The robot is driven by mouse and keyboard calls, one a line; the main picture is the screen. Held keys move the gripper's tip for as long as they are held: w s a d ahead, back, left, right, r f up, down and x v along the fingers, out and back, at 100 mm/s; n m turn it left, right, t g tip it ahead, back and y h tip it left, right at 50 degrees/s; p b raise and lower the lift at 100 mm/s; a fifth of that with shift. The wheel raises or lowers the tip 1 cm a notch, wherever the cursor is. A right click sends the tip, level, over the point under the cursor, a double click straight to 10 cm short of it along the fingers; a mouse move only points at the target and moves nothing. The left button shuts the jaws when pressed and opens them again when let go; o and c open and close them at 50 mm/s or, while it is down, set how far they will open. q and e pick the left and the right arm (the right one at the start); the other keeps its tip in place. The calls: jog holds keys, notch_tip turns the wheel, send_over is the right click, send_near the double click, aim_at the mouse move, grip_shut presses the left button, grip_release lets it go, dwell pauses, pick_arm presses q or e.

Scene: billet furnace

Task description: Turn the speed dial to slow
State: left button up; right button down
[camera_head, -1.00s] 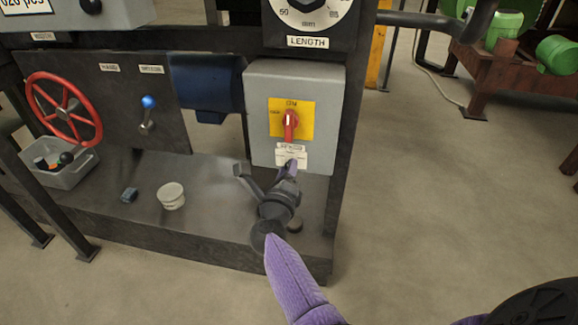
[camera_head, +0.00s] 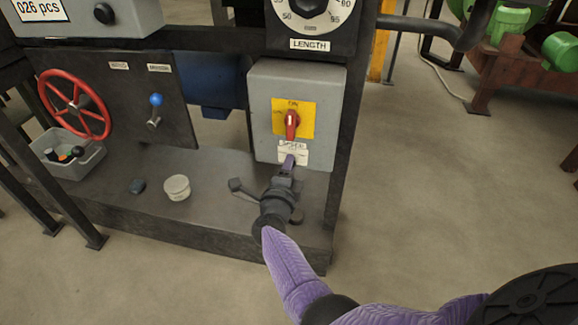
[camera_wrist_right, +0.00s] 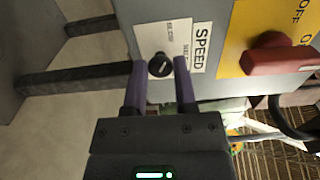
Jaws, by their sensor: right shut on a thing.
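The speed dial (camera_wrist_right: 160,65) is a small black knob with a light pointer line. It sits on a white plate labelled SPEED (camera_wrist_right: 200,47) on the grey control box (camera_head: 265,90). My right gripper (camera_wrist_right: 160,75) has a purple finger on each side of the dial and is shut on it. In the head view the right gripper (camera_head: 288,162) reaches the lower front of the box and hides the dial. My left gripper is not in view.
A red switch (camera_head: 291,124) on a yellow plate sits just above the dial. Left are a blue-knobbed lever (camera_head: 155,108), a red handwheel (camera_head: 75,105) and a grey bin (camera_head: 85,160). A white cup (camera_head: 177,188) and a small dark block (camera_head: 138,186) stand on the ledge.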

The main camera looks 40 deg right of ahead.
dwell(0.5)
jog(key=shift+c, duration=2.2)
grip_release()
jog(key=p+v, duration=0.4)
jog(key=v, duration=0.6)
jog(key=shift+f, duration=0.1)
